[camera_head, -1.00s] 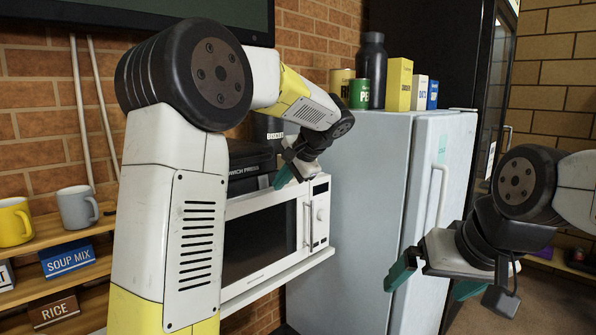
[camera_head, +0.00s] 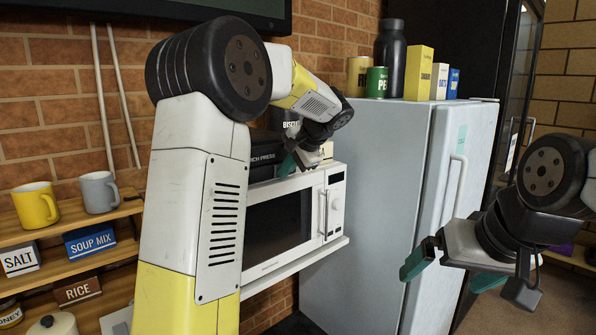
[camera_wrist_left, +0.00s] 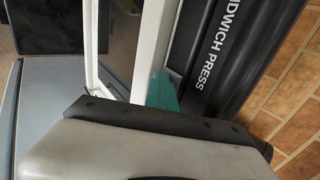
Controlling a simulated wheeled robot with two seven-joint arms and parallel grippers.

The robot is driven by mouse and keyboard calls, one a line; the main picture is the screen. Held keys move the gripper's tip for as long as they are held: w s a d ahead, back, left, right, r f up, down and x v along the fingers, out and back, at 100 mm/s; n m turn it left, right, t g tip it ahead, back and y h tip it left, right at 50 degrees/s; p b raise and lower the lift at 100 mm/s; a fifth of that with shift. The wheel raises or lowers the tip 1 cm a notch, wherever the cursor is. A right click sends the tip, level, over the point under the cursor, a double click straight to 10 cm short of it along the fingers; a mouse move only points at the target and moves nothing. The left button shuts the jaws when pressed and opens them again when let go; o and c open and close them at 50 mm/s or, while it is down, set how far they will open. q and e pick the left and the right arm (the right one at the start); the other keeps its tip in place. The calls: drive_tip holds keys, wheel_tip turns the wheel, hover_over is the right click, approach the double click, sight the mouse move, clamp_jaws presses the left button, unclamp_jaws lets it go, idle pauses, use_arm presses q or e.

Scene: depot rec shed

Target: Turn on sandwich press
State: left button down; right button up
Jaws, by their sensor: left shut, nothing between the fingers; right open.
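The black sandwich press (camera_head: 264,158) sits on top of the white microwave, partly hidden behind my left arm. Its side, lettered "SANDWICH PRESS", fills the right part of the left wrist view (camera_wrist_left: 222,45). My left gripper (camera_head: 287,166) is shut and empty, with its teal fingertips at the right end of the press. In the left wrist view the teal fingertips (camera_wrist_left: 163,92) are close beside the press; I cannot tell whether they touch. No switch shows clearly. My right gripper (camera_head: 445,270) is open and empty in front of the fridge.
The microwave (camera_head: 280,222) stands on a white shelf. A grey fridge (camera_head: 372,190) with cans, boxes and a dark bottle (camera_head: 390,60) on top is right of it. Mugs (camera_head: 36,205) and labelled goods stand on wooden shelves at left. Brick wall lies behind.

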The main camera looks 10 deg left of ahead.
use_arm(q)
drive_tip(key=shift+a+r, duration=0.1)
drive_tip(key=shift+r, duration=0.7)
